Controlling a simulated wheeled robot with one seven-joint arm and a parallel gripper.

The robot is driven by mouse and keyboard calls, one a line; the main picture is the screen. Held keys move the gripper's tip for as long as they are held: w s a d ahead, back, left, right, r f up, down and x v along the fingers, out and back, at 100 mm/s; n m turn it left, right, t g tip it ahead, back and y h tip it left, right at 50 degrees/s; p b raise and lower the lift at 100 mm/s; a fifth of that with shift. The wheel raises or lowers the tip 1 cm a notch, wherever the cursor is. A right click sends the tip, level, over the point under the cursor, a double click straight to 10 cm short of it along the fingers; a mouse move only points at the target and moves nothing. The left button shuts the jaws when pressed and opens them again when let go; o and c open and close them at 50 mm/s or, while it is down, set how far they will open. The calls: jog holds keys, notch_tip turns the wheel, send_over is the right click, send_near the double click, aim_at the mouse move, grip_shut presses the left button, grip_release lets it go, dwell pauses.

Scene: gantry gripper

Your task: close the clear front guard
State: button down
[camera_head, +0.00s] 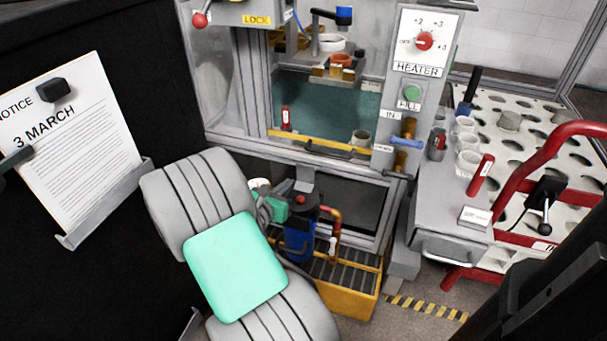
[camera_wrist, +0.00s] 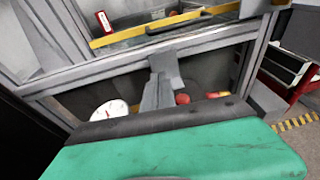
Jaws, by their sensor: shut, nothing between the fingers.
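The clear front guard (camera_head: 330,104) appears as a teal-tinted see-through area in the machine front; how far it stands open is hard to tell. The strip also shows at the top of the wrist view (camera_wrist: 150,28). My gripper (camera_head: 304,173) is below the strip and handle, in front of the lower frame, apart from the handle. In the wrist view its grey fingers (camera_wrist: 163,62) are together and empty, pointing up toward the frame.
A blue canister with a red cap (camera_head: 299,226) and a yellow grated tray (camera_head: 345,297) stand below my gripper. A heater panel (camera_head: 423,85) is right of the opening. A red rail (camera_head: 530,160) and perforated table (camera_head: 540,110) are farther right. A notice board (camera_head: 75,150) stands left.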

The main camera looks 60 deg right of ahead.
jog(key=b+x, duration=0.3)
jog(key=x, duration=0.5)
jog(key=shift+s+d+f, duration=0.1)
jog(key=shift+d+f, duration=0.05)
jog(key=shift+d, duration=0.05)
jog(key=d+r, duration=0.2)
jog(key=r, duration=0.1)
jog(key=shift+d+b, duration=0.25)
jog(key=shift+b, duration=0.1)
jog(key=shift+d+r, duration=0.2)
jog(key=shift+r, duration=0.15)
jog(key=shift+r, duration=0.1)
